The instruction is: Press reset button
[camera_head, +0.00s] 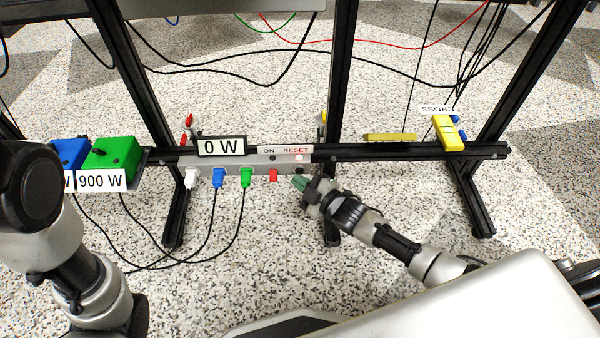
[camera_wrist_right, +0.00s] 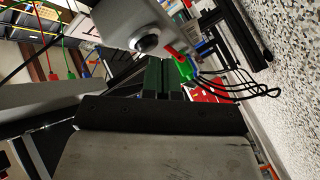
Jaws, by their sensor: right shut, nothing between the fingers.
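The grey socket box (camera_head: 235,163) is mounted on the black frame rail. A RESET label (camera_head: 295,150) sits at its right end, above a glowing red light (camera_head: 299,158). A dark round button (camera_head: 299,170) is on the front below the light, just above my right gripper's tips. My right gripper (camera_head: 300,183) has green fingertips and is shut and empty. In the right wrist view, the black round button (camera_wrist_right: 146,42) on the grey box lies just beyond the closed green fingers (camera_wrist_right: 162,78); I cannot tell whether they touch. My left gripper is not in view.
A "0 W" display (camera_head: 221,146) stands on the box. White, blue and green plugs and a red switch (camera_head: 273,175) are along its front, with black cables hanging. Green (camera_head: 110,157) and blue boxes are at left, a yellow box (camera_head: 448,132) at right. Speckled floor is below.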

